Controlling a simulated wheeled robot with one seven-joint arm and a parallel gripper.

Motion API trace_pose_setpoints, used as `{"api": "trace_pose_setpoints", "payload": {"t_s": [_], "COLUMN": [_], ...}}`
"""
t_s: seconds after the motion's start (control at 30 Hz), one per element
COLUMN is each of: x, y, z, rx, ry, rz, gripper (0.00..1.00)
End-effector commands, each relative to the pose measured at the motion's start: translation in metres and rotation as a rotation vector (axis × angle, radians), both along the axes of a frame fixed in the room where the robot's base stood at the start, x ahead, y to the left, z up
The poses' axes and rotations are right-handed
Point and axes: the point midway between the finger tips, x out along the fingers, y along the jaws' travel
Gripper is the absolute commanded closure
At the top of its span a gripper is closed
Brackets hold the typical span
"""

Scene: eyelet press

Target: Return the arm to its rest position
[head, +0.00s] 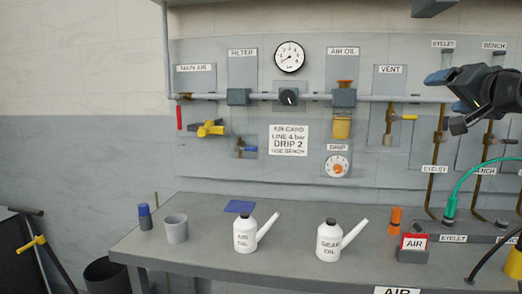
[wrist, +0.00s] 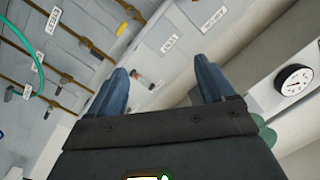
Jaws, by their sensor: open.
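My gripper (head: 444,100) is at the upper right of the head view, raised in front of the wall panel (head: 365,180) and above the bench. In the wrist view its two blue fingers (wrist: 161,82) are spread apart with nothing between them. The fingers touch nothing that I can see. The wrist view looks at the panel at a tilt, with the green hose (wrist: 40,75) on the left and the gauge (wrist: 294,80) on the right. Most of my arm is outside the head view.
The grey bench (head: 285,265) holds two white oil cans, AIR OIL (head: 245,237) and GEAR OIL (head: 329,243), a grey cup (head: 176,229) and a red-topped AIR block (head: 413,248). Pipes, valves and a green hose (head: 462,180) fill the right. The upper left wall is clear.

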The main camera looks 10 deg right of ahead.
Motion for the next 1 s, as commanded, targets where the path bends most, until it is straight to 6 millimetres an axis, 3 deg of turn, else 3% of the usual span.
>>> {"api": "trace_pose_setpoints", "payload": {"t_s": [0.03, 0.1, 0.27, 0.47, 0.7, 1.0], "x": [0.001, 0.0, -0.011, -0.041, -0.098, -0.193], "y": [0.007, 0.016, 0.04, 0.073, 0.114, 0.161], "z": [-0.03, -0.065, -0.14, -0.227, -0.315, -0.394], "rx": [0.002, -0.005, -0.023, -0.058, -0.116, -0.21], "ry": [0.013, 0.02, 0.039, 0.067, 0.106, 0.158], "rz": [0.005, 0.006, 0.013, 0.02, 0.03, 0.053], "gripper": [0.18, 0.18, 0.18, 0.18, 0.18, 0.18]}}
